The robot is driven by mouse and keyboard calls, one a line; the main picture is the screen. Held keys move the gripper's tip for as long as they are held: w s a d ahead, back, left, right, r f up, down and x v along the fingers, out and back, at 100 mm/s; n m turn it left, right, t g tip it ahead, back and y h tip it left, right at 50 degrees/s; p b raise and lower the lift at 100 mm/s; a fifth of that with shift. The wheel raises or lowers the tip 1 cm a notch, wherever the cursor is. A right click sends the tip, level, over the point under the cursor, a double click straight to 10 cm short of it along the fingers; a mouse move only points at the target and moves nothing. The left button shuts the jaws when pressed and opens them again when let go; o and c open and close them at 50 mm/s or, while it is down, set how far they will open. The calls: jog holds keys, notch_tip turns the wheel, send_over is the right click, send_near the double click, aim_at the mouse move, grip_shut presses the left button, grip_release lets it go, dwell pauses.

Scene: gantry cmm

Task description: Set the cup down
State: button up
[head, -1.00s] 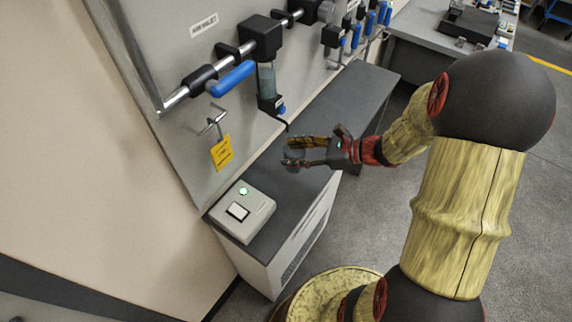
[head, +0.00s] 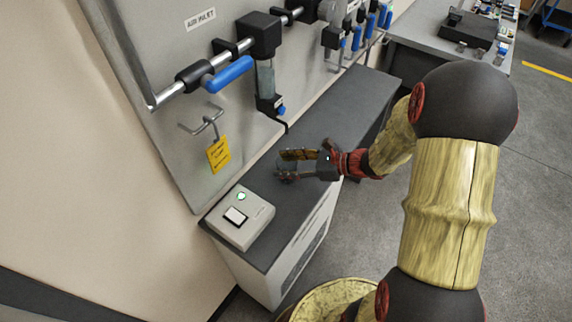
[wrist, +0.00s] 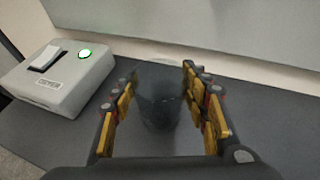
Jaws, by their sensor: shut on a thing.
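The cup (wrist: 160,105) is dark and see-through and stands upright between the fingers of my gripper (wrist: 158,90) in the wrist view. My gripper is shut on it, one finger on each side. In the head view, my gripper (head: 290,165) is low over the dark counter (head: 345,100), and the cup is small and mostly hidden by the fingers there. I cannot tell whether the cup's base touches the counter.
A grey box with a green light and white switch (head: 240,218) sits at the counter's near left end; it also shows in the wrist view (wrist: 55,80). A wall panel with a pipe, blue-handled valve (head: 230,75) and yellow tag (head: 218,154) rises behind. The counter's far part is clear.

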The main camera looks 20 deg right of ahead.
jog(key=o, duration=1.1)
jog(key=shift+f, duration=0.1)
jog(key=shift+d+r, duration=0.1)
jog(key=shift+r, duration=0.15)
jog(key=p+v, duration=0.4)
jog(key=v, duration=0.8)
jog(key=s+a+r+n+g+h, duration=0.3)
jog(key=s+a+r+n+g, duration=0.4)
jog(key=a+n, duration=0.4)
jog(key=s+d+r+n+t+h, duration=0.2)
jog(key=s+r+n+t+h, duration=0.2)
jog(key=s+r+n+h, duration=0.3)
notch_tip(320, 180, up, 3)
jog(key=s+n, duration=0.1)
jog(key=n, duration=0.6)
jog(key=shift+s+r+h, duration=0.2)
jog(key=shift+h, duration=0.2)
